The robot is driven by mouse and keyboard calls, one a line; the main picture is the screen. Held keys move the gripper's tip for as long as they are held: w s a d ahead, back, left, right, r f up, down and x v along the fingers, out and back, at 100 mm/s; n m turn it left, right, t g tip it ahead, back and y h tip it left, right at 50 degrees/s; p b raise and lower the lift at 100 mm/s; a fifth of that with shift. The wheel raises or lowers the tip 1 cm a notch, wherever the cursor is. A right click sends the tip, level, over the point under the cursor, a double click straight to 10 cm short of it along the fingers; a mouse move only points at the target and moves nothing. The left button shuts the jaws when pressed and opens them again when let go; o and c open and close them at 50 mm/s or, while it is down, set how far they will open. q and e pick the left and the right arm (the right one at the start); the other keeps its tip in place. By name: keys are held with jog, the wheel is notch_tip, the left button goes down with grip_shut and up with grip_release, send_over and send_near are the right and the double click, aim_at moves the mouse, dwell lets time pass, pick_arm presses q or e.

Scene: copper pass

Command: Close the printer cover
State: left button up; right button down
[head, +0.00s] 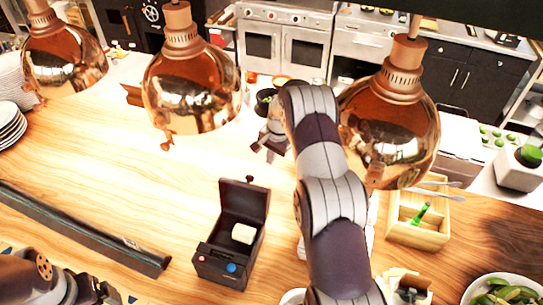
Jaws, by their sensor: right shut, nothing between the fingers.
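The printer (220,267) is a small dark box on the wooden counter, with a red and a blue button on its front. Its cover (245,197) stands open, raised upright at the back. A white paper roll (243,233) shows inside. My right gripper (262,148) is shut and empty, beyond the raised cover and a little to its right. It looks apart from the cover. My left gripper (108,294) shows only in part at the bottom left edge, and its fingers are not clear.
Three copper lamps (190,90) hang over the counter near my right arm. A wooden box (418,232) with utensils stands right of the printer. A dark rail (85,232) lies at left. Plates (8,122) are stacked at far left.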

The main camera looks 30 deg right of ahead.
pick_arm(q)
jog(key=shift+s, duration=0.2)
pick_arm(e)
jog(key=shift+s+r, duration=0.15)
dwell(0.3)
pick_arm(q)
jog(key=shift+s+a+r, duration=0.1)
jog(key=shift+s+a, duration=0.05)
pick_arm(e)
jog(key=shift+s+a, duration=0.1)
jog(key=shift+s, duration=0.05)
jog(key=c, duration=0.9)
grip_release()
